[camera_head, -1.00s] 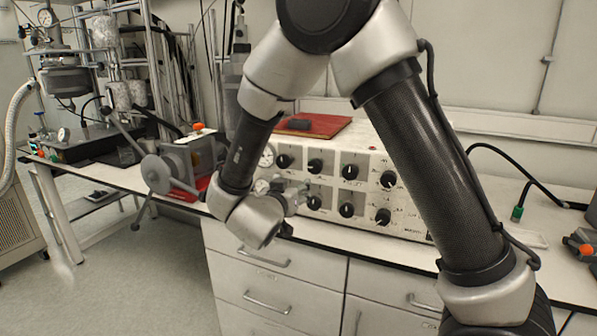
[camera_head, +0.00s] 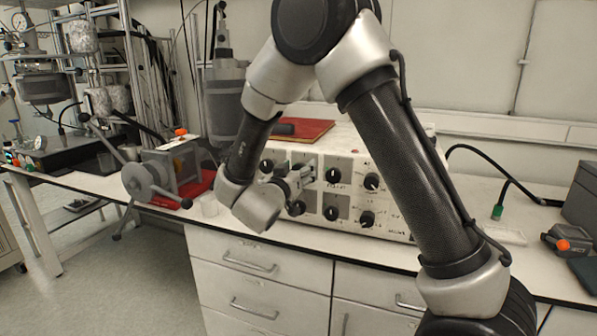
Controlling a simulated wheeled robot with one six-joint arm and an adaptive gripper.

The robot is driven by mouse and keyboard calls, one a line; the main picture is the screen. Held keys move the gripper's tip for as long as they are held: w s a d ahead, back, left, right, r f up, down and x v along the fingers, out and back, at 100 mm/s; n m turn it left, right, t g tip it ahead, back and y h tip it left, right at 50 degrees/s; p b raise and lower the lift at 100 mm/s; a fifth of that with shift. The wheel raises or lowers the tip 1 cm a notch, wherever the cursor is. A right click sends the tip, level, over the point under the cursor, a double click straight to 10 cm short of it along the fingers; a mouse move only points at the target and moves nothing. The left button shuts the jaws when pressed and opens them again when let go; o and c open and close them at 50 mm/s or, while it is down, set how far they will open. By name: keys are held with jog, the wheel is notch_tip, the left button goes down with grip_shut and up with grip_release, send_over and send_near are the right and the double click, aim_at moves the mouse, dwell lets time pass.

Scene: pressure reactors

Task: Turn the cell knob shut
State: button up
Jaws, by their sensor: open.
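The control box (camera_head: 395,232) is a pale unit on the bench with two rows of black knobs on its front. Clear knobs include one in the upper row (camera_head: 333,175), one at upper right (camera_head: 371,182), and lower ones (camera_head: 331,212) and (camera_head: 367,219). I cannot read which is the cell knob. My gripper (camera_head: 304,174) is open in front of the upper row, left of the middle. It looks empty and hides part of the panel there. Whether it touches a knob cannot be told.
A red board (camera_head: 306,131) with a dark block lies on top of the box. A grey device with a handwheel (camera_head: 138,180) stands left of my wrist. A reactor rig is at far left. A black cable with a green end (camera_head: 497,212) and a small orange-topped device (camera_head: 563,238) are right.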

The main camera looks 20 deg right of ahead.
jog(key=shift+c, duration=0.2)
jog(key=c, duration=1)
jog(key=m, duration=0.4)
jog(key=shift+m, duration=0.3)
jog(key=m, duration=0.4)
jog(key=shift+m, duration=0.3)
jog(key=m, duration=0.4)
jog(key=shift+s+d+m, duration=0.1)
jog(key=shift+m, duration=0.2)
jog(key=shift+f+m, duration=0.15)
jog(key=shift+m, duration=1.95)
